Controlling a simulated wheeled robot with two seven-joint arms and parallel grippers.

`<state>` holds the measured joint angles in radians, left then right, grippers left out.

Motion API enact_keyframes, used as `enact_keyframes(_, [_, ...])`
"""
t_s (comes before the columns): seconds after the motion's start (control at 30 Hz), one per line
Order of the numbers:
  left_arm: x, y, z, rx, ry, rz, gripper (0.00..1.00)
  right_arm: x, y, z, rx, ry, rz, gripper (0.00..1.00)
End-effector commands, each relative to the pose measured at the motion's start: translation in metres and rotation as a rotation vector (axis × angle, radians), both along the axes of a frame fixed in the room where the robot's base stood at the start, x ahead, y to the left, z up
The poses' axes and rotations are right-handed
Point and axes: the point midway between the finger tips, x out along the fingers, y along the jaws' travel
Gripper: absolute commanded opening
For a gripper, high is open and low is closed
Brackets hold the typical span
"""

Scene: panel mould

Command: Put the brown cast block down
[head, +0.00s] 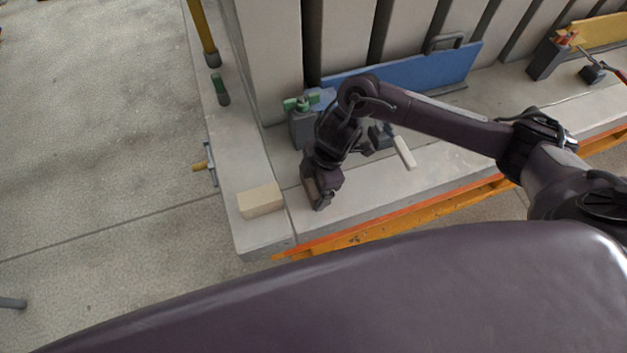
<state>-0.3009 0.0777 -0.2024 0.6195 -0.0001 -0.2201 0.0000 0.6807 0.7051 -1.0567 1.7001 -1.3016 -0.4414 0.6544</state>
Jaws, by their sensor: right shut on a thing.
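My right gripper (319,196) reaches in from the right and points down, low over the grey concrete slab edge. It is shut on the brown cast block (311,189), of which only a small brown part shows between the dark fingers. I cannot tell whether the block touches the slab. My left gripper is not in view.
A beige block (261,201) lies on the slab (262,240) just left of my right gripper. Behind my arm stand a green-topped clamp (301,125), a blue panel (440,72) and a white-handled tool (404,152). An orange beam (400,215) runs along the slab's front edge.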

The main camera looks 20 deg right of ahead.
Motion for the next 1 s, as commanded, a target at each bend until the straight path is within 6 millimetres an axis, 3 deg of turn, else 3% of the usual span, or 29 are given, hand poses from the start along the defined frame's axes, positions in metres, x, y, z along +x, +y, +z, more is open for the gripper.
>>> enact_keyframes(0.33, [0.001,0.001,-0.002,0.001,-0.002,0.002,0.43,0.0,0.0,-0.003,0.001,-0.001,0.001,0.56])
enact_keyframes(0.37, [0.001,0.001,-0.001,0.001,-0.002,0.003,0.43,0.0,0.0,-0.003,0.001,-0.001,0.0,0.9])
enact_keyframes(0.43, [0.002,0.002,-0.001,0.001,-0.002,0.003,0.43,0.0,0.0,-0.003,0.001,-0.001,0.001,0.99])
enact_keyframes(0.77, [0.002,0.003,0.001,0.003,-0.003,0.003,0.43,0.001,0.0,0.004,0.001,-0.002,-0.001,1.0])
enact_keyframes(1.0, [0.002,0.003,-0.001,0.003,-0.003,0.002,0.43,0.003,-0.012,0.045,0.002,-0.007,0.001,1.0])
